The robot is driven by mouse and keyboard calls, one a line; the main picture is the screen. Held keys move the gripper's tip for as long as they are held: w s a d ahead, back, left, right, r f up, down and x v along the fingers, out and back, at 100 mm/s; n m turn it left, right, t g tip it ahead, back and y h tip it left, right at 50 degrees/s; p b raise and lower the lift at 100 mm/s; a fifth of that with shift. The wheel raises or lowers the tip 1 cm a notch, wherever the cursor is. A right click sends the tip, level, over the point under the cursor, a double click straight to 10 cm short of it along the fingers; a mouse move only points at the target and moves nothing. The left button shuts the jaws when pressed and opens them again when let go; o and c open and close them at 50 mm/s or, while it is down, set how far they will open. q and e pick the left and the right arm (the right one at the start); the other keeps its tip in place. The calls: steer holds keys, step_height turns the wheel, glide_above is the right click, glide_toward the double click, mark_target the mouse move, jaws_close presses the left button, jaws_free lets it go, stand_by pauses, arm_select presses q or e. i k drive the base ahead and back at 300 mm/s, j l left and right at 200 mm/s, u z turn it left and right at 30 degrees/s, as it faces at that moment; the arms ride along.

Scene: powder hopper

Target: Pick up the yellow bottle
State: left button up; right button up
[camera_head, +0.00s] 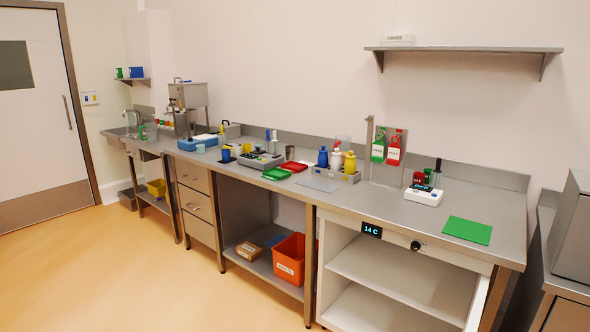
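The yellow bottle (350,163) stands upright in a grey rack (347,177) on the steel counter, towards the back. It is at the right end of a row, beside a white bottle (336,158) and a blue bottle (323,157). Its lower part is hidden by the rack. Neither of my grippers is in view.
The long steel counter (410,212) runs along the wall. A red tray (294,166) and a green tray (276,174) lie left of the rack. A white device (423,195) and a green mat (467,230) are to the right. The floor (150,270) in front is clear.

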mark_target(349, 165)
steer(key=i+j+u, duration=0.1)
steer(key=i+j, duration=0.2)
steer(key=i, duration=0.15)
steer(key=i+j+u, duration=0.1)
steer(key=i+j, duration=0.15)
steer(key=i, duration=0.2)
steer(key=i+z, duration=0.2)
steer(key=z, duration=0.2)
steer(key=i+z, duration=0.25)
steer(key=z, duration=0.2)
steer(key=i+j+z, duration=0.15)
steer(key=z, duration=0.25)
